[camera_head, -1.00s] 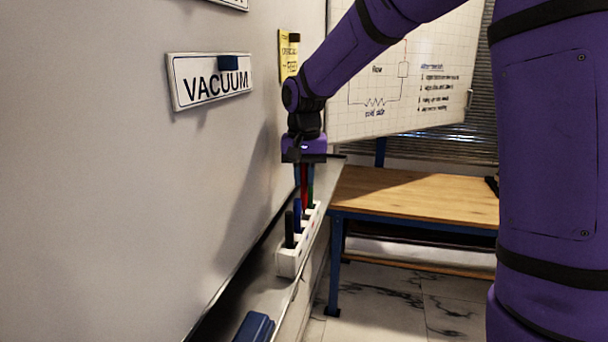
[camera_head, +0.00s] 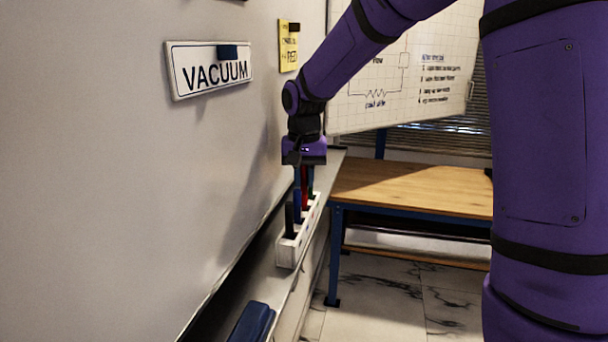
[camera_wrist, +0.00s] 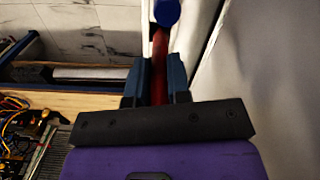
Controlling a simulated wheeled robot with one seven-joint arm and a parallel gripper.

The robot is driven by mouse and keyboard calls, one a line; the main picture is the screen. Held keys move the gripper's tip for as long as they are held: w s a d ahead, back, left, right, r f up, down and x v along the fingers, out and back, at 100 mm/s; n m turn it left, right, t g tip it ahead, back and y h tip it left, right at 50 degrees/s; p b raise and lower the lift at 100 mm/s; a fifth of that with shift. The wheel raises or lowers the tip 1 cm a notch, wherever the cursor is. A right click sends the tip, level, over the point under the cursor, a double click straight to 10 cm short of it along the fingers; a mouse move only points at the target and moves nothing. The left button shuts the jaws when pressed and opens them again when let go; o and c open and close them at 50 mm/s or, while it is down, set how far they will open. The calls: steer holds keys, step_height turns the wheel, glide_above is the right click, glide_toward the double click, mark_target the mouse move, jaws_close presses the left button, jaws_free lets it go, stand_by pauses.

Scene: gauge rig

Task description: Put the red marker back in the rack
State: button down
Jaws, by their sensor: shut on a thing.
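My gripper (camera_head: 304,172) is shut on the red marker (camera_head: 304,190) above the far part of the white rack (camera_head: 287,253). In the wrist view, the red marker (camera_wrist: 160,50) lies between the two dark fingers of my gripper (camera_wrist: 159,75). The marker points down and looks nearly upright. Its lower end is hidden by the blue marker (camera_head: 297,208), so I cannot tell whether it is in a slot. A black marker (camera_head: 289,220) stands at the rack's near end. A green marker (camera_head: 310,182) shows just right of the red one.
The rack stands on a narrow ledge along the whiteboard (camera_head: 120,180), close left of my gripper. A dark blue block (camera_head: 252,322) lies on the ledge nearer. A wooden bench (camera_head: 410,200) stands to the right. The VACUUM sign (camera_head: 208,70) is on the board.

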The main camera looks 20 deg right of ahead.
steer(key=shift+f, duration=0.7)
steer(key=shift+c, duration=2.2)
jaws_free()
steer(key=shift+r, duration=5)
